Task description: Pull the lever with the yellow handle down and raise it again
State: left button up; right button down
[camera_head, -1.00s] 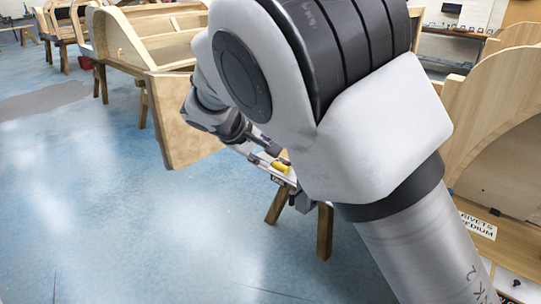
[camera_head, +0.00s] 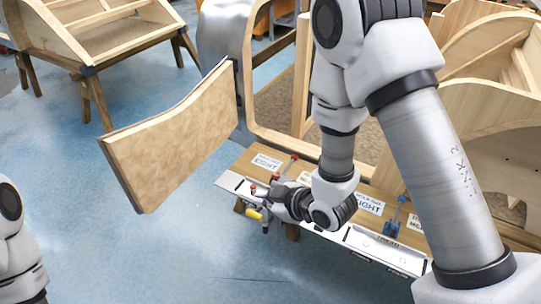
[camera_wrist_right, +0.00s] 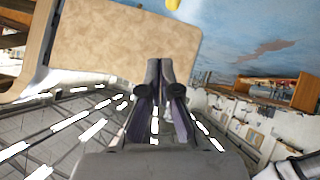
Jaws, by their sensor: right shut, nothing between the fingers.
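The lever's yellow handle (camera_head: 253,214) sticks out low at the left front of a pale metal rail on the workbench. In the right wrist view, a yellow piece (camera_wrist_right: 173,4) shows at the top edge, beyond my fingertips. My right gripper (camera_head: 262,198) is close to the handle, just above and right of it in the head view. In the right wrist view its fingers (camera_wrist_right: 156,64) are together with nothing between them. Whether they touch the lever cannot be told. Part of my left arm shows at the left edge; its gripper is out of view.
A tan wooden panel (camera_head: 172,140) hangs left of the bench. The bench (camera_head: 240,165) carries labels, red knobs and a blue lever (camera_head: 392,228). Wooden body frames (camera_head: 100,40) stand behind. The blue floor (camera_head: 130,250) at the front left is clear.

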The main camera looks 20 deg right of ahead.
pick_arm(q)
notch_tip(320, 180, up, 10)
jog(key=w+f+p, duration=0.1)
jog(key=w+p, duration=0.1)
jog(key=p, duration=0.4)
pick_arm(e)
jog(key=s+d+r+m+g, duration=0.2)
jog(key=s+r, duration=0.2)
jog(key=b, duration=1.4)
send_near(250, 212)
jog(key=shift+h, duration=0.3)
jog(key=p+x, duration=0.1)
jog(key=x, duration=0.1)
jog(key=p+x, duration=0.2)
jog(key=x, duration=0.1)
jog(key=shift+w+a, duration=0.35)
jog(key=shift+a, duration=0.1)
jog(key=shift+d+f, duration=0.2)
jog(key=shift+f, duration=0.15)
pick_arm(q)
notch_tip(250, 212, down, 10)
jog(key=shift+s+d, duration=0.15)
jog(key=shift+s, duration=0.25)
pick_arm(e)
jog(key=shift+a, duration=0.15)
